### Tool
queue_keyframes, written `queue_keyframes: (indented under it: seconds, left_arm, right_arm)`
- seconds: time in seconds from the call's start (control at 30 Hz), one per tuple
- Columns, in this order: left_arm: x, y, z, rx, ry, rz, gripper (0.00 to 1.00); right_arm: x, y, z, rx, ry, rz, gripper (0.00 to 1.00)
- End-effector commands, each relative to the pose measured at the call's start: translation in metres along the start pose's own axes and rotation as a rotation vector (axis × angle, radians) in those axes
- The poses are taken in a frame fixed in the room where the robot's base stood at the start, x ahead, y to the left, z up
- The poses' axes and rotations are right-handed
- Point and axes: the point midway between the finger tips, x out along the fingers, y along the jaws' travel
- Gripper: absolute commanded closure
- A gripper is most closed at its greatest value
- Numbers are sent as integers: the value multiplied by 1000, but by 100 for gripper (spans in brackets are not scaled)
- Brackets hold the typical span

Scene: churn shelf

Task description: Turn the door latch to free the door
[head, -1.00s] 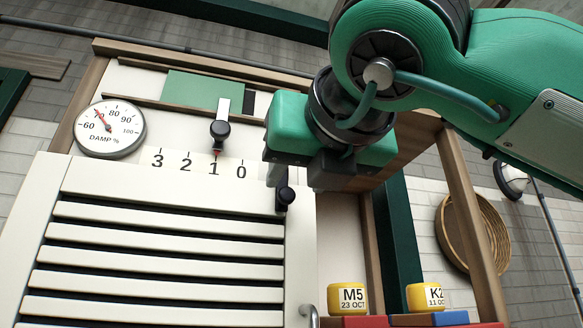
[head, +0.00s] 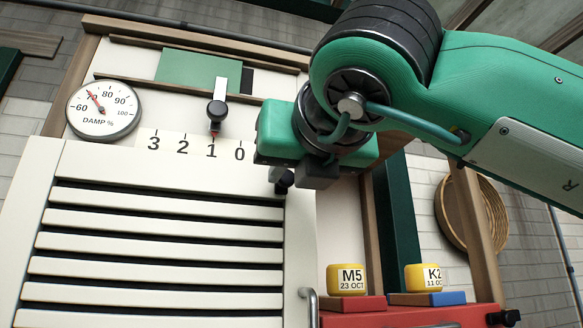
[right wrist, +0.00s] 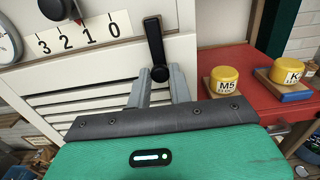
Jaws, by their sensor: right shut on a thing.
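The door latch (right wrist: 154,40) is a black bar with a round black knob at its lower end in the right wrist view. In the head view only its dark knob (head: 284,184) shows, below my right gripper; the rest is hidden. My right gripper (right wrist: 160,76) has its two grey fingers on either side of the knob, shut on it. The white slatted door (head: 299,235) fills the lower left of the head view and appears closed. A grey bar handle (head: 310,302) is at its right edge. My left gripper is not in view.
Left of the latch are a 3-2-1-0 scale (head: 196,146), a black slider knob (head: 217,109) and a damp gauge (head: 104,110). Yellow blocks M5 (head: 346,279) and K2 (head: 423,278) stand on the red shelf (head: 400,316) at right. A round basket (head: 452,215) hangs behind.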

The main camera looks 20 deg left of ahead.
Motion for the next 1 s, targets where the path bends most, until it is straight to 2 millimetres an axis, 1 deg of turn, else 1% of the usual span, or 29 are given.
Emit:
queue_keyframes:
  seconds: [0.17,0.37,0.5,0.7,1.0]
  left_arm:
    - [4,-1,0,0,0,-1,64]
    - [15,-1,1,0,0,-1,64]
    - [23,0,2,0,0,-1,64]
    - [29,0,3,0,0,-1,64]
    - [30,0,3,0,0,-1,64]
  right_arm:
    - [0,-2,-1,-35,-1,0,100]
    - [0,-7,-1,-141,-3,0,100]
    - [0,-12,0,-255,-2,-1,100]
    - [-1,-20,4,-445,-3,-2,100]
    - [-1,-31,14,-730,-3,-1,100]
